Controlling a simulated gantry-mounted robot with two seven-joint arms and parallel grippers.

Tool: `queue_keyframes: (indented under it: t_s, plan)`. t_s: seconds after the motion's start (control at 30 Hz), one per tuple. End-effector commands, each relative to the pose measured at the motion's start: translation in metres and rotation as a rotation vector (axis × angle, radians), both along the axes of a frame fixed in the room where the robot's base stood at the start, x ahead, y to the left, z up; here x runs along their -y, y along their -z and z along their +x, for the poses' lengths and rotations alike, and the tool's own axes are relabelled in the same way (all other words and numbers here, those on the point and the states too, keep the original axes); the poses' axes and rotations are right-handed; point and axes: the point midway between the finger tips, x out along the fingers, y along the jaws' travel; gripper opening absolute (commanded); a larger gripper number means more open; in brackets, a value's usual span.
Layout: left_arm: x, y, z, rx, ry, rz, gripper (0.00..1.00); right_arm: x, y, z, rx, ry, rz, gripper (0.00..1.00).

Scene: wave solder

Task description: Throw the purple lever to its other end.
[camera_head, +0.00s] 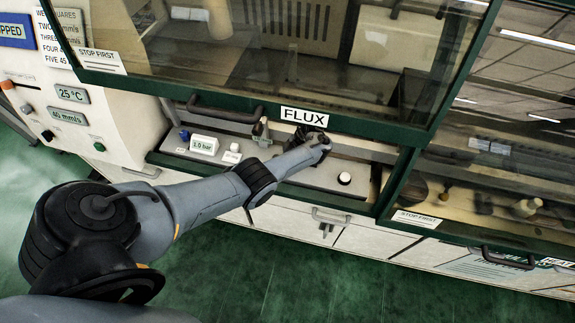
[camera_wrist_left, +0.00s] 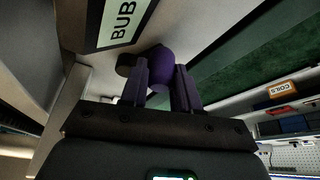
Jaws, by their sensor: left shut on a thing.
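The purple lever (camera_wrist_left: 158,62) shows in the left wrist view as a rounded purple knob on a dark stub, below a panel with a label starting "BUB". My left gripper (camera_wrist_left: 161,85) is shut on it, one finger on each side of the knob. In the head view my left gripper (camera_head: 318,143) is at the panel below the FLUX label (camera_head: 304,116), and the arm and gripper hide the lever there. Which end the lever stands at cannot be told. My right gripper is in neither view.
The glass hood (camera_head: 270,90) with its green frame hangs just above my left gripper. A black handle (camera_head: 225,108), a 2.0 bar display (camera_head: 204,144) and a white round knob (camera_head: 344,178) sit around it on the panel. Green floor is free in front.

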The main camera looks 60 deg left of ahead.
Motion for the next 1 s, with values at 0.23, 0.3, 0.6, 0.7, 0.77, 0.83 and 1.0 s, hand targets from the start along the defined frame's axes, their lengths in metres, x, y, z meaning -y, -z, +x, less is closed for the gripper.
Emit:
queue_keyframes:
  t_s: [0.23, 0.3, 0.6, 0.7, 0.77, 0.83, 1.0]
  plan:
    - [-0.002, 0.0008, 0.0056, 0.001, -0.089, -0.002, 0.0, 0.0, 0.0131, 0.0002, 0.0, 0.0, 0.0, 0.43]
    - [-0.0023, 0.0002, 0.0062, 0.001, -0.102, -0.001, 0.0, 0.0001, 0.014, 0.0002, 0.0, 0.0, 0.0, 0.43]
    - [-0.0031, -0.0003, 0.0061, 0.001, -0.115, 0.001, 0.0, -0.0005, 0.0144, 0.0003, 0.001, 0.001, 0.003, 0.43]
    - [-0.0032, -0.0002, 0.0061, 0.001, -0.115, 0.001, 0.0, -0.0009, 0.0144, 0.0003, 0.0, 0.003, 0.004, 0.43]
    - [-0.0032, -0.0002, 0.0061, 0.001, -0.115, 0.002, 0.0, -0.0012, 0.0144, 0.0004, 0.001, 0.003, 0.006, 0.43]
    - [-0.0033, -0.0001, 0.0061, 0.001, -0.114, 0.002, 0.38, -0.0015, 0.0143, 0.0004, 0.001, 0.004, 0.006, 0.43]
    - [-0.0032, -0.0001, 0.0062, 0.001, -0.113, 0.001, 0.56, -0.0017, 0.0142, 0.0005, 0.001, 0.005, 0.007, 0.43]
